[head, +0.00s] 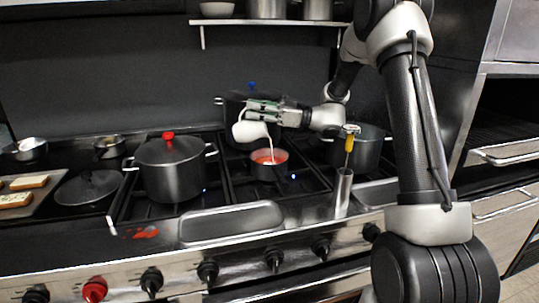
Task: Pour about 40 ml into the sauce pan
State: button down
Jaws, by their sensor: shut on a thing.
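The sauce pan (264,171) is a small dark pot on the stove, with red sauce (263,157) inside. My gripper (262,105) is shut on a white jug (250,131) and holds it above the pan. The jug is tilted, and a thin white stream (271,146) runs from it down into the pan. The liquid left in the jug cannot be seen. A white patch shows on the red sauce.
A lidded pot (172,170) with a red knob stands at left. Dark pots stand behind and right (367,147). A steel cylinder (343,193) holds a yellow-handled tool (350,140). A shelf (265,22) hangs above.

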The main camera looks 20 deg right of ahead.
jog(key=shift+d+r+y, duration=0.3)
jog(key=shift+r+y, duration=0.1)
jog(key=shift+r, duration=0.35)
